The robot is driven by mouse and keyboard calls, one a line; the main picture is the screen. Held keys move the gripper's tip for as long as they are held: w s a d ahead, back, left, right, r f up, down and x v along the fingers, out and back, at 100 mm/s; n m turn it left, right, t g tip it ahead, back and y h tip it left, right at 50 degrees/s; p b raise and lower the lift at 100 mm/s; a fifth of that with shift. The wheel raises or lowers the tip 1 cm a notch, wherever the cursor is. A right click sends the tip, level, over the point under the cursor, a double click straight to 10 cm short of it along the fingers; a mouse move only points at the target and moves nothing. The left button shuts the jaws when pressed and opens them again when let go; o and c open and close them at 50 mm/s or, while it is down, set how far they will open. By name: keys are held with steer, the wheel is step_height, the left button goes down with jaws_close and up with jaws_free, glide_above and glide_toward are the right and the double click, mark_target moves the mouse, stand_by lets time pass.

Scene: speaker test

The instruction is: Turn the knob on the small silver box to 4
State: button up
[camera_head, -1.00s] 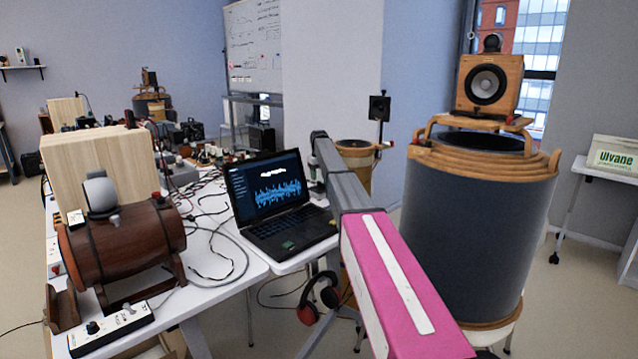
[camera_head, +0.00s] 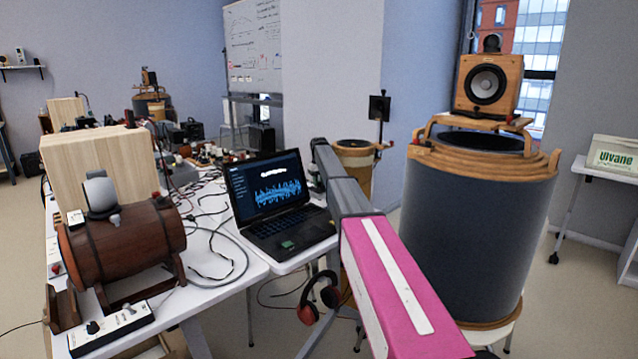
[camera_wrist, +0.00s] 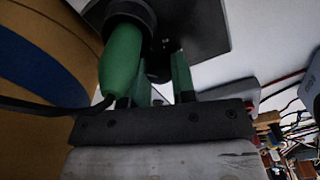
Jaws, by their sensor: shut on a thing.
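In the wrist view my gripper (camera_wrist: 162,62) has green fingers that close on a small dark part. It is too dark to tell whether this is the knob. A dark flat panel (camera_wrist: 205,28) lies just beyond the fingertips; I cannot tell whether it belongs to the silver box. In the head view my gripper is hidden behind my own arm and the laptop. No small silver box with a readable dial can be made out there, and the number 4 is not legible.
A laptop (camera_head: 268,190) stands open on the white table (camera_head: 222,285), beside a wooden barrel (camera_head: 125,240). A pale control box (camera_head: 120,325) lies at the front edge. Loose cables and gear crowd the table. A big dark drum (camera_head: 465,230) with a speaker (camera_head: 488,84) stands right.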

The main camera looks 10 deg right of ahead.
steer(key=shift+m, duration=1.1)
steer(key=o, duration=0.9)
step_height(320, 180, up, 11)
steer(key=shift+f, duration=0.1)
